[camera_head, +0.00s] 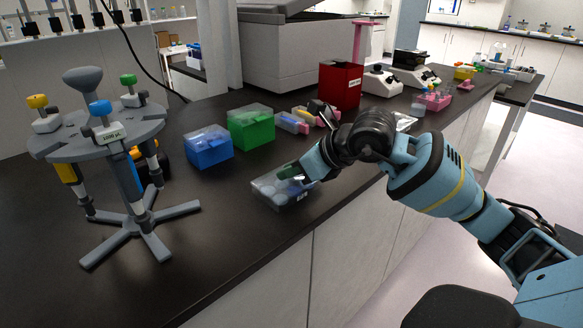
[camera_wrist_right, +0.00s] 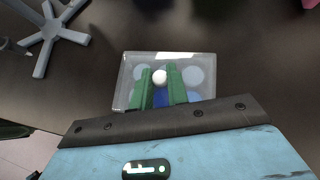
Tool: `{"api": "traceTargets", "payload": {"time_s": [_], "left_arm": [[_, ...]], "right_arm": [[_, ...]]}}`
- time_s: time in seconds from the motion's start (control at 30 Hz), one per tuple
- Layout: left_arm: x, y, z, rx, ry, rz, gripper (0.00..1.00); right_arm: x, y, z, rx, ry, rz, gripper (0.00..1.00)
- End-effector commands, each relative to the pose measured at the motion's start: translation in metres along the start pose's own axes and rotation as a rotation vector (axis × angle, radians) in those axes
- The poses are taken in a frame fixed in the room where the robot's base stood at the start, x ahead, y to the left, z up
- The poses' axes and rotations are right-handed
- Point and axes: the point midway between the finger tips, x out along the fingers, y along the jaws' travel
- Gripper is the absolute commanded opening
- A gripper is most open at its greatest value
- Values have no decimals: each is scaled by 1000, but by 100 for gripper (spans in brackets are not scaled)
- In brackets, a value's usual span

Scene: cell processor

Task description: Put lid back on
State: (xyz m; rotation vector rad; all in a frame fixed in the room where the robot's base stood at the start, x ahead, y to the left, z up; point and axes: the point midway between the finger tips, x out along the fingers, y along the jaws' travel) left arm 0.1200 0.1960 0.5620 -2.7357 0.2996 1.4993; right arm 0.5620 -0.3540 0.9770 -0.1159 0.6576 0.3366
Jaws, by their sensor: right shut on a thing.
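A clear box (camera_head: 268,192) with pale round items inside sits near the front edge of the black bench. In the right wrist view its clear, squarish lid (camera_wrist_right: 206,62) appears over the round shapes, with a small white knob (camera_wrist_right: 160,77) near its middle. My right gripper (camera_head: 291,173), with green fingers (camera_wrist_right: 158,82), is over the box and shut on the lid's knob. The lid looks level with the box's top, but I cannot tell whether it rests fully on the rim. My left gripper is not in view.
A blue box (camera_head: 208,148) and a green box (camera_head: 251,127) stand behind the clear box. A grey pipette stand (camera_head: 112,135) is at left. A red bin (camera_head: 340,84) and pink racks (camera_head: 434,100) are farther back. Bare bench lies left of the clear box.

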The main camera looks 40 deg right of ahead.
Motion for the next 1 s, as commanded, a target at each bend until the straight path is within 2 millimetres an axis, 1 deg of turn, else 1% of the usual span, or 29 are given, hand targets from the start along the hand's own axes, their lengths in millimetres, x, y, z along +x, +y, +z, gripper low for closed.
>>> {"api": "traceTargets", "payload": {"time_s": [0.27, 0.63, 0.77, 0.8, 0.9, 1.0], "left_arm": [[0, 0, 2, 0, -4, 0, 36], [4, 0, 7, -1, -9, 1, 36], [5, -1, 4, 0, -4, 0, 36], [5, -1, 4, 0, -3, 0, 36], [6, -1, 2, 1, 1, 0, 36], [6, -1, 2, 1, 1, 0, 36]], "right_arm": [[0, 0, 0, 0, -1, 0, 0], [5, 0, -6, 0, -1, 0, 0], [5, 0, -6, 0, -1, 0, 0], [5, 0, -6, 0, 0, 0, 17], [5, 0, -7, 0, 0, 0, 30], [5, 0, -7, 0, 1, 0, 41]]}}
